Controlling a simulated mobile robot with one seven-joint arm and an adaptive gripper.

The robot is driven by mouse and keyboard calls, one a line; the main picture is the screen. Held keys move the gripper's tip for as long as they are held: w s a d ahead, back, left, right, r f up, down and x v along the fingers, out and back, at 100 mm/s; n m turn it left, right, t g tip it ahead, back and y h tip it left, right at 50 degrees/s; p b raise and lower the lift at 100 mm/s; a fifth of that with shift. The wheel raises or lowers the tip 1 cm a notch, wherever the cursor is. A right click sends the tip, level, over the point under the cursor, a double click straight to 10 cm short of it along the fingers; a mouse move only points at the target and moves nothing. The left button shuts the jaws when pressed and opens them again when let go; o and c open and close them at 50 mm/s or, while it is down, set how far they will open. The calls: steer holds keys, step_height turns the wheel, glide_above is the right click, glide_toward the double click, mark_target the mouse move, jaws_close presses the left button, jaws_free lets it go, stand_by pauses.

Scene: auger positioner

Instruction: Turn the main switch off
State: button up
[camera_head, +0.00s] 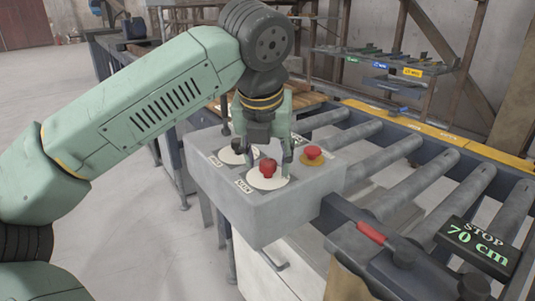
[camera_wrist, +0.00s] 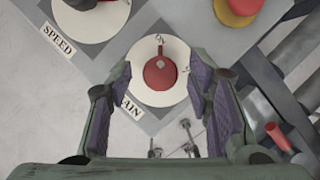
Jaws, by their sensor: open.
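The main switch is a red rotary knob (camera_head: 267,168) on a round white plate (camera_head: 275,182), on the grey control box (camera_head: 218,180). In the wrist view the red knob (camera_wrist: 160,72) lies between my fingers, with its narrow pointer toward the top of the picture. A label beside it, partly hidden by my left finger, reads "AIN". My gripper (camera_head: 268,150) is above the box, open, with a finger on each side of the knob. In the wrist view my gripper (camera_wrist: 160,85) shows gaps between both fingers and the knob.
A second white dial (camera_wrist: 90,15) labelled SPEED is to the left. A red emergency button on a yellow base (camera_head: 313,154) is to the right.

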steer(key=shift+c, duration=0.5)
jaws_close()
steer(key=shift+m, duration=0.4)
steer(key=m+h, duration=0.1)
steer(key=m, duration=0.2)
steer(key=shift+w+m+h+b, duration=0.1)
steer(key=shift+m+h+b, duration=0.2)
steer(key=shift+h, duration=0.1)
steer(key=m, duration=0.2)
steer(key=m+g+h, duration=0.1)
steer(key=m, duration=0.1)
steer(key=shift+w+a+m+g+p, duration=0.1)
steer(key=shift+m+g+p, duration=0.2)
steer(key=shift+p, duration=0.1)
steer(key=m+g, duration=0.1)
steer(key=m, duration=0.1)
steer(key=m+h+p, duration=0.1)
steer(key=m, duration=0.1)
steer(key=shift+w+m+g, duration=0.1)
steer(key=shift+m+g, duration=0.2)
steer(key=shift+g, duration=0.1)
steer(key=shift+a+m+g+p, duration=0.1)
steer(key=shift+m+g+p, duration=0.85)
steer(key=shift+m, duration=1.25)
